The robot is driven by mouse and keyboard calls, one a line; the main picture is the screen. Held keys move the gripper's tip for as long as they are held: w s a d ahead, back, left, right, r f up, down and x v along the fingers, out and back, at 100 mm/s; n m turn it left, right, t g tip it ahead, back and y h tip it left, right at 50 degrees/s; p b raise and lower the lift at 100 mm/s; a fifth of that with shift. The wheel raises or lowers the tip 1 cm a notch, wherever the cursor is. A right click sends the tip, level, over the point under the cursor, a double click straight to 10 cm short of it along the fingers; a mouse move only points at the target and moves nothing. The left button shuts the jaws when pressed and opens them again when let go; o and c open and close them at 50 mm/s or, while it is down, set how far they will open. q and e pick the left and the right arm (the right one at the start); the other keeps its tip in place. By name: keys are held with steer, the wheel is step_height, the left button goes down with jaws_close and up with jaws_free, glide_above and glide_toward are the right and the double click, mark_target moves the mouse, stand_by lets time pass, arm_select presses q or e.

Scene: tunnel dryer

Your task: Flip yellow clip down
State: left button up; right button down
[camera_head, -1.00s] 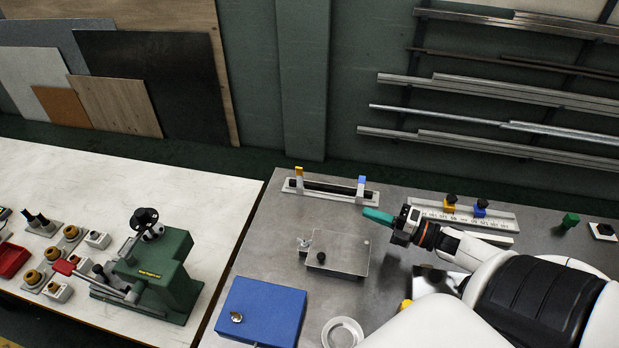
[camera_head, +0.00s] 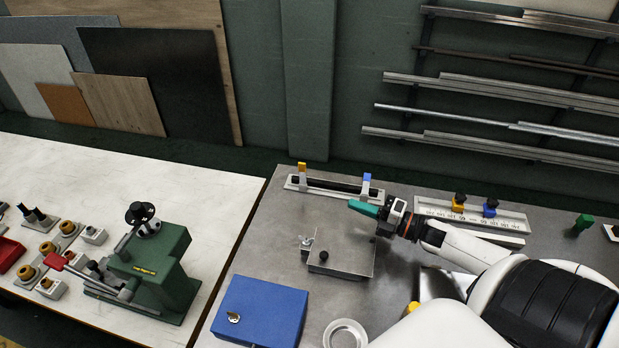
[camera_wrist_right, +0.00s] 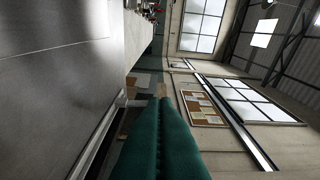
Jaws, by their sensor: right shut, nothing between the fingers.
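The yellow clip (camera_head: 302,169) stands upright at the left end of a long pale rail fixture (camera_head: 330,193) that holds a black rod. A blue clip (camera_head: 366,181) stands upright near the rail's right end. My right gripper (camera_head: 352,205) has green fingers, shut and empty, pointing left. It hovers just in front of the rail's right end, to the right of the yellow clip and apart from it. In the right wrist view, the green fingers (camera_wrist_right: 160,140) are pressed together. The clips cannot be made out there. My left gripper is not in view.
A metal plate box (camera_head: 342,252) stands below my right gripper. A scale bar with yellow and blue sliders (camera_head: 470,212) lies to the right. A blue box (camera_head: 262,308) and a ring (camera_head: 345,333) sit nearer.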

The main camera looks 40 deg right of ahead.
mark_target(303, 173)
steer(key=b+x, duration=0.5)
steer(key=x, duration=0.9)
steer(key=shift+w, duration=0.15)
steer(key=w+d+b, duration=0.1)
steer(key=w+b, duration=0.1)
steer(key=shift+w+d, duration=0.3)
steer(key=shift+d, duration=0.05)
steer(key=shift+w+d+r, duration=0.25)
steer(key=shift+w+d, duration=0.05)
steer(key=shift+d, duration=0.2)
